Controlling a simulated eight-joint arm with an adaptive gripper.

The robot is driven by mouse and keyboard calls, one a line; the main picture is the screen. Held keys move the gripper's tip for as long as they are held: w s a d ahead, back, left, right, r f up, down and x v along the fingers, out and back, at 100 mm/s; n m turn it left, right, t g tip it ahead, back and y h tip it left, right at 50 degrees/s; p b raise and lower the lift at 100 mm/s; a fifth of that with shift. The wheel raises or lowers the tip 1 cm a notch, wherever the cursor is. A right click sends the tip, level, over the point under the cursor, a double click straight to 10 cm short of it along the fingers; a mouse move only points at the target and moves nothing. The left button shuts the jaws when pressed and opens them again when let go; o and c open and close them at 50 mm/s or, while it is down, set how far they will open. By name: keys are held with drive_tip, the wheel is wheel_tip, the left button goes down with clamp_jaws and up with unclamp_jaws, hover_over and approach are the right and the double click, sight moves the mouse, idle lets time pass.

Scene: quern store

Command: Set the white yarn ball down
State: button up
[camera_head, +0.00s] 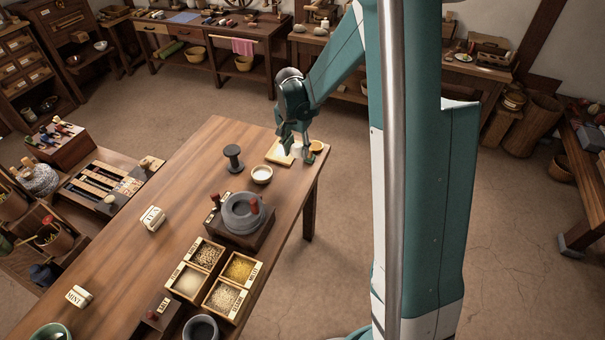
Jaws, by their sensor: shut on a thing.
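My gripper (296,148) is over the far right end of the wooden table (190,190), pointing down above a pale board (276,154). It is shut on a small white thing, which I take for the white yarn ball (296,146). The fingers hide most of it, and its yarn texture is too small to make out. I cannot tell whether it touches the board. A small tan round dish (316,147) is just right of the fingers.
A stone quern (242,212) and a box of grains (213,278) are nearer. The table's left middle is mostly clear. Its right edge is close to my gripper.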

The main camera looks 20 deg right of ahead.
drive_tip(key=shift+s+d, duration=0.15)
drive_tip(key=shift+d, duration=0.85)
drive_tip(key=shift+f, duration=0.15)
drive_tip(key=b, duration=0.1)
hover_over(303, 173)
drive_tip(key=shift+a+f, duration=0.2)
drive_tip(key=shift+f, duration=2.8)
drive_tip(key=shift+f+b, duration=0.6)
drive_tip(key=shift+f, duration=1.3)
drive_tip(key=shift+f, duration=0.15)
drive_tip(key=o, duration=0.9)
